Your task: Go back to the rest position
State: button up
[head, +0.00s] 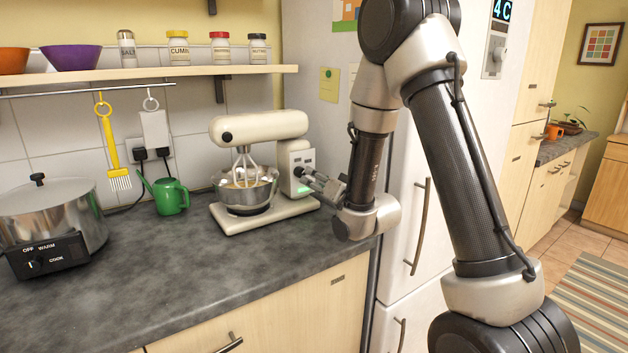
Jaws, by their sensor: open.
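My gripper (316,182) is small in the head view, at the right side of the cream stand mixer (245,127). It points left towards the mixer's column, and no object shows between its fingers. Whether the fingertips touch the mixer cannot be told. The mixer stands on the dark counter with its whisk down in a metal bowl (262,192). A small green light shows low on the mixer's column, close to my gripper. My arm reaches in from the right and bends down in front of the fridge.
The slow cooker (58,215) and the green watering can (170,196) stand on the counter (140,270) to the left. A shelf (120,76) with bowls and spice jars runs above. The white fridge (325,50) stands right behind my arm. The counter's front is clear.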

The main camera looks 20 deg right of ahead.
jog(key=s+d+r+n+g+h, duration=0.1)
jog(key=s+d+r+g+h, duration=0.4)
jog(key=s+d, duration=0.35)
jog(key=s+d+r+n+g, duration=0.1)
jog(key=s+g, duration=0.3)
jog(key=s, duration=1)
jog(key=s+d+r+g, duration=0.1)
jog(key=s+d+g, duration=0.2)
jog(key=s, duration=1.2)
jog(key=shift+r+n+g+h, duration=0.15)
jog(key=shift+n+g+h, duration=0.15)
jog(key=shift+n+g, duration=0.15)
